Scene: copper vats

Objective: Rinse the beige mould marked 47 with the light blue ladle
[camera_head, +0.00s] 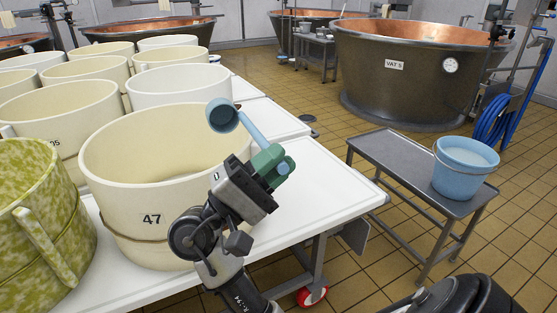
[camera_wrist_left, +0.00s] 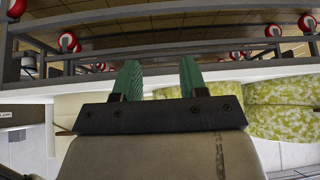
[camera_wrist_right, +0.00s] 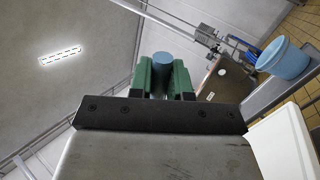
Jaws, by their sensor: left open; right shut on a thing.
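The beige mould marked 47 (camera_head: 125,232) stands on the white table, open at the top, with a thin band round its lower part. My right gripper (camera_head: 268,163) is shut on the handle of the light blue ladle (camera_head: 222,116), near the mould's right side. The ladle's cup shows over the mould's right rim and looks tilted; its contents cannot be told. In the right wrist view the ladle's handle (camera_wrist_right: 160,70) sits between the green fingers. My left gripper (camera_wrist_left: 158,80) is open and empty in the left wrist view and outside the head view.
A light blue bucket (camera_head: 463,170) of pale liquid stands on a grey bench (camera_head: 400,158) at right. Several cream moulds and a mottled green mould (camera_head: 38,220) crowd the white table (camera_head: 310,190). Copper vats stand behind. Tiled floor lies between table and bench.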

